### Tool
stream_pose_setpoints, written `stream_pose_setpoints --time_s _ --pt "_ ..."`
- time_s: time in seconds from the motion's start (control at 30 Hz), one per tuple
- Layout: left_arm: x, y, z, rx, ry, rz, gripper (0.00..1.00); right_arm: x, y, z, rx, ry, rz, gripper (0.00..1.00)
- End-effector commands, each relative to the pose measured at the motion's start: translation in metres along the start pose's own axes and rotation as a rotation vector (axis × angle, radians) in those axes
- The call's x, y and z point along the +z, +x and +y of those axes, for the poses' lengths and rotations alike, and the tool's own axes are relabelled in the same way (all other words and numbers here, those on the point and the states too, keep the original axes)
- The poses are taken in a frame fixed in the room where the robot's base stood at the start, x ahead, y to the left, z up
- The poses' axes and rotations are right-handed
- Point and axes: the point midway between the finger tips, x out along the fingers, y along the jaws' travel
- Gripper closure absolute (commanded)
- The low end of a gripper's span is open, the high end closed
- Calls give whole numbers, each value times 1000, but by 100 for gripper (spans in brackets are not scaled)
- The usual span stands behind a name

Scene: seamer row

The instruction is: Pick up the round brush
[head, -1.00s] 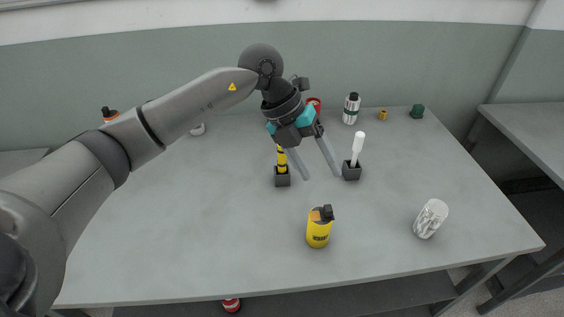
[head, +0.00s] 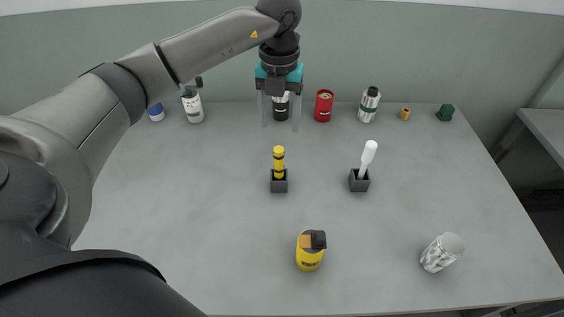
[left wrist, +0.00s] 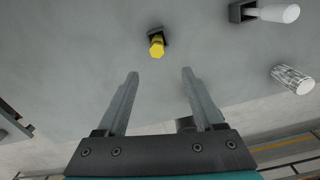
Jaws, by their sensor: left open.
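Two handled tools stand in small dark square holders on the grey table (head: 200,240). One has a yellow handle with black bands (head: 279,160), the other a white handle (head: 369,156) and leans slightly right. The heads of both are hidden in the holders, so I cannot tell which is the round brush. My left gripper (head: 280,127) is open and empty, fingers pointing down, above and apart from the yellow-handled tool. In the left wrist view the yellow handle (left wrist: 157,46) shows just beyond the gap between the open fingers (left wrist: 160,73); the white handle (left wrist: 280,13) is off right.
Along the back stand a red can (head: 324,106), a white bottle (head: 369,104), a small brass piece (head: 405,114) and a green block (head: 446,112). The left middle is clear.

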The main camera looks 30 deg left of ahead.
Motion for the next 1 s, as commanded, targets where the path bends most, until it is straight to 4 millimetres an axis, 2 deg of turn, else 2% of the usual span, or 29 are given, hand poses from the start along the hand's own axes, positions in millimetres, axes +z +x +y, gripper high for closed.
stream_pose_setpoints --time_s 0.1,0.3,0.53,0.8,1.0 --pt "-1 28 0 1 0 5 31 14 -2 -2 -3 0 -23 0" --pt "0 61 0 0 1 3 31 10 -2 -2 -2 0 -17 0" --pt "2 76 1 0 0 2 31 -4 -2 0 0 0 6 0" --pt "9 112 5 -1 1 3 31 -4 -3 0 0 0 7 0" --pt "9 122 5 -1 2 0 31 -3 -3 0 0 0 6 0"
